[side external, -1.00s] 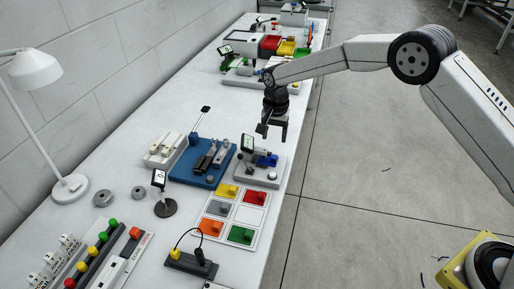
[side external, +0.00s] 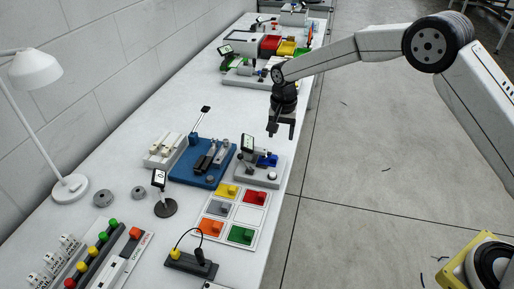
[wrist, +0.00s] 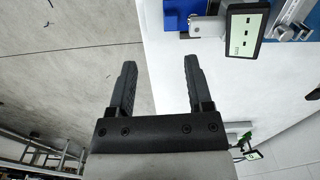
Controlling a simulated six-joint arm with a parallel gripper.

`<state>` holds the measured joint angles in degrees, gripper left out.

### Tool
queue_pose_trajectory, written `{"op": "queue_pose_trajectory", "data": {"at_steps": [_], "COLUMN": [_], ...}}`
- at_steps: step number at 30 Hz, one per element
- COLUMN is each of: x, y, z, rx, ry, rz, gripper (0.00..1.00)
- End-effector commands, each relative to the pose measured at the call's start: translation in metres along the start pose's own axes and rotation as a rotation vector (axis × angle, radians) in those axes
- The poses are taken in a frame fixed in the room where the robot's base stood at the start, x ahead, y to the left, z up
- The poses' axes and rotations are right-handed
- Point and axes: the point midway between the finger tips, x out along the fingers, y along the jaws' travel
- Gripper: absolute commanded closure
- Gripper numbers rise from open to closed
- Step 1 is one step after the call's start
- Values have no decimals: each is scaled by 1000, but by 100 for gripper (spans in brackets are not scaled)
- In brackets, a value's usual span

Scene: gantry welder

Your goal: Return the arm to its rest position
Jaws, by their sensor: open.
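My gripper (side external: 281,129) hangs in the air above the right edge of the long white bench, near a grey fixture with a small display. In the wrist view my gripper (wrist: 158,85) shows two dark fingers spread apart with nothing between them. The bench edge and the floor lie behind the fingers there.
The grey fixture (side external: 262,175) with a blue part stands just below my gripper. A blue base (side external: 180,172), a panel of coloured squares (side external: 212,228) and a lamp (side external: 70,188) are on the bench (side external: 125,165).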

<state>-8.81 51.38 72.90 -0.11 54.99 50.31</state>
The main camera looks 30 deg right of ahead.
Motion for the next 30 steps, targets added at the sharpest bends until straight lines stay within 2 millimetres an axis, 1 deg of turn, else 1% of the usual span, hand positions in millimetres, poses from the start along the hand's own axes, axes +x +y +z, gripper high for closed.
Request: {"op": "queue_pose_trajectory", "data": {"at_steps": [1,8,14,23,30], "x": [-5,-24,-38,-51,-54], "y": [7,44,80,139,188], "z": [2,14,32,66,101], "rx": [-19,-141,-253,-419,-552], "ry": [4,32,60,109,152], "rz": [-5,-31,-50,-71,-79], "gripper": [35,35,35,35,35]}}
